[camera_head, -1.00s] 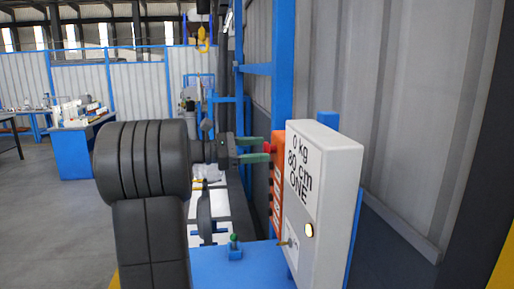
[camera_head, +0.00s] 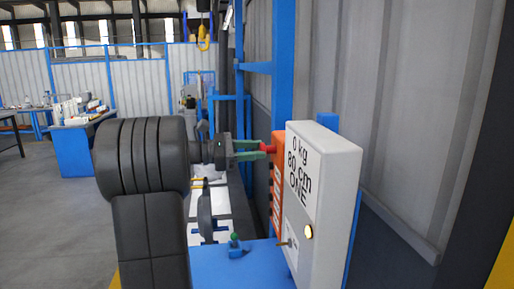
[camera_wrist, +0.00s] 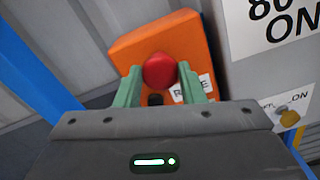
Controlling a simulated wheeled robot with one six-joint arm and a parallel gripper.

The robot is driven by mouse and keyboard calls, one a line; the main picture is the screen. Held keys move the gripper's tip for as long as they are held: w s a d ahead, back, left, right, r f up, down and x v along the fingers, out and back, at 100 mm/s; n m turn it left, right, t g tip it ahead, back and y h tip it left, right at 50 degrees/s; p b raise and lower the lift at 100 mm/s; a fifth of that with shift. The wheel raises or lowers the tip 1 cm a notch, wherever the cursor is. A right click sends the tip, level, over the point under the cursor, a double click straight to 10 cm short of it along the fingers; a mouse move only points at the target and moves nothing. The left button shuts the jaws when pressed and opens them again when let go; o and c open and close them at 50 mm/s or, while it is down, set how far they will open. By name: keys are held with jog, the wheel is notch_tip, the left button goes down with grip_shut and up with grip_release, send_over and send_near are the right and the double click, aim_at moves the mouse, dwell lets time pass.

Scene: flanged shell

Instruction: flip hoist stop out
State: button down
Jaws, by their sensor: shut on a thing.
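The hoist stop is a red knob (camera_head: 268,148) on the left face of an orange box (camera_head: 278,185). In the wrist view the red knob (camera_wrist: 160,70) sits between my green fingertips, in front of the orange box (camera_wrist: 170,40). My gripper (camera_head: 262,149) is level with the knob and shut on it, one finger on each side. It also shows in the wrist view (camera_wrist: 161,82). In the head view a red length shows between the fingertips and the box. The knob's base is partly hidden by my gripper in the wrist view.
A yellow hook (camera_head: 203,40) hangs behind.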

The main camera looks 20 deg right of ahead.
jog(key=c, duration=0.9)
grip_release()
jog(key=shift+a, duration=0.15)
jog(key=shift+w, duration=0.1)
jog(key=b+v, duration=0.2)
jog(key=v, duration=1.2)
jog(key=p+x, duration=0.1)
jog(key=x, duration=1.4)
jog(key=shift+d, duration=0.2)
